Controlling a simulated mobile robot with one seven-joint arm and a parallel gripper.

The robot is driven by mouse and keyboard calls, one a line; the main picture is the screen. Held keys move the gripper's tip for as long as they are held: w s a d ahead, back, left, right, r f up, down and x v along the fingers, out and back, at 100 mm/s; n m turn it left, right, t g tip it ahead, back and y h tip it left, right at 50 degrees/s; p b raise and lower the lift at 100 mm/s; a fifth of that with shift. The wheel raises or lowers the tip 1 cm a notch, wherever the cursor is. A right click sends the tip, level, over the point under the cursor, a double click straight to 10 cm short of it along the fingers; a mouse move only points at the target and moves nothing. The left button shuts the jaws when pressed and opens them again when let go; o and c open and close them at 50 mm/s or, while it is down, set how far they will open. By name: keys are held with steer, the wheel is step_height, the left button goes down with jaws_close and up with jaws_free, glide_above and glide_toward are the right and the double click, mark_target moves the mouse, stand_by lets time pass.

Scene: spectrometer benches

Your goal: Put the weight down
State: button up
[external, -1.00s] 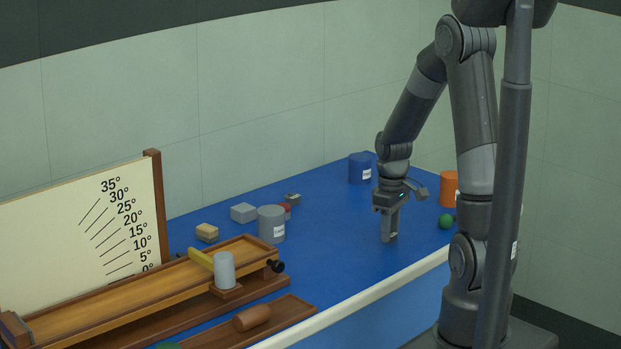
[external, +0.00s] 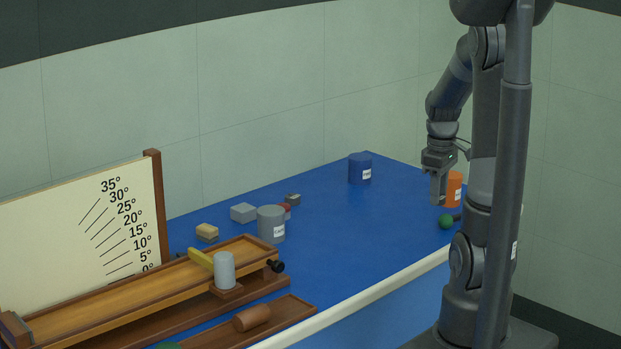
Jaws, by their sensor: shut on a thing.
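My gripper (external: 438,198) is at the right end of the blue bench, in front of and just left of an orange labelled cylinder (external: 455,188). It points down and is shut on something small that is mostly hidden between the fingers. I cannot make out its shape or tell for sure that it is the weight. I cannot tell whether the fingertips touch the bench. A grey labelled cylinder (external: 271,224) and a blue labelled cylinder (external: 360,168) stand on the bench, apart from my gripper.
A green ball (external: 446,222) lies just below my gripper in the picture. A wooden ramp (external: 130,295) with an angle board (external: 85,235) fills the left. Small blocks (external: 243,212) sit near the grey cylinder. The blue bench (external: 350,235) is clear in the middle.

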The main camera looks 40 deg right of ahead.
steer(key=w+a+m, duration=0.1)
steer(key=w+a, duration=0.5)
steer(key=w, duration=0.7)
glide_above(330, 239)
step_height(330, 239, down, 7)
steer(key=shift+r, duration=0.15)
steer(key=shift+f, duration=2.05)
steer(key=shift+f, duration=0.15)
steer(key=o, duration=1)
